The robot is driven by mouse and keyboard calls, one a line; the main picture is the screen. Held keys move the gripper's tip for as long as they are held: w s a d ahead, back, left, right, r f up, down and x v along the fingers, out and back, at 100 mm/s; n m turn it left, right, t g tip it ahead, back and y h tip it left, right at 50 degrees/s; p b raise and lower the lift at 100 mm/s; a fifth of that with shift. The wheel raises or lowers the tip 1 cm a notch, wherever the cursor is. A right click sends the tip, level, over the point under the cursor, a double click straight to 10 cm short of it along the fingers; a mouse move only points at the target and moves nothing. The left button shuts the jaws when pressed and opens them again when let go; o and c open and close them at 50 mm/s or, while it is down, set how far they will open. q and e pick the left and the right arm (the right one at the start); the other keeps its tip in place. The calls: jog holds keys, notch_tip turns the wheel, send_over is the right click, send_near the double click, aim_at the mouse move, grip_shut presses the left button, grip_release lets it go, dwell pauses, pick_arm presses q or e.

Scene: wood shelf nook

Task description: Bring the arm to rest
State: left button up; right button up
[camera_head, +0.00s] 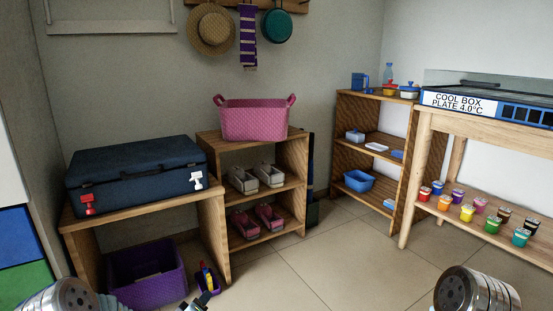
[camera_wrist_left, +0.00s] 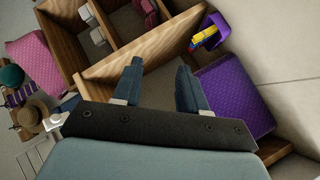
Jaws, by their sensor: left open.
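My left gripper (camera_head: 196,302) only just shows at the bottom edge of the head view, low in front of the wooden shelf. In the left wrist view my left gripper (camera_wrist_left: 158,68) has its two dark fingers spread apart with nothing between them. Behind the fingers is a wooden side panel (camera_wrist_left: 150,45) of the shelf. A metal arm link of mine shows at the lower right of the head view, but my right gripper is out of the picture.
A purple bin (camera_head: 150,285) stands under the bench (camera_head: 215,235), near a small purple box (camera_head: 208,283). A pink basket (camera_head: 255,120) tops the shoe shelf (camera_head: 296,160). The floor (camera_head: 350,260) at centre right is clear.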

pick_arm(q)
jog(key=s+d+f+m+g, duration=0.1)
jog(key=s+d+f+g, duration=0.25)
jog(key=s, duration=0.25)
jog(key=s+d+f+m+g+h, duration=0.1)
jog(key=s+d+f+m+g, duration=0.1)
jog(key=s+f, duration=0.3)
jog(key=s+d+f+m+g, duration=0.1)
jog(key=s+d+f+g, duration=0.15)
jog(key=s, duration=0.45)
jog(key=s+d+m+g, duration=0.35)
jog(key=s+g, duration=0.25)
jog(key=s, duration=1.2)
notch_tip(320, 180, up, 14)
jog(key=d+h+p, duration=0.1)
jog(key=p, duration=1.4)
jog(key=shift+f, duration=0.15)
jog(key=shift+w, duration=0.1)
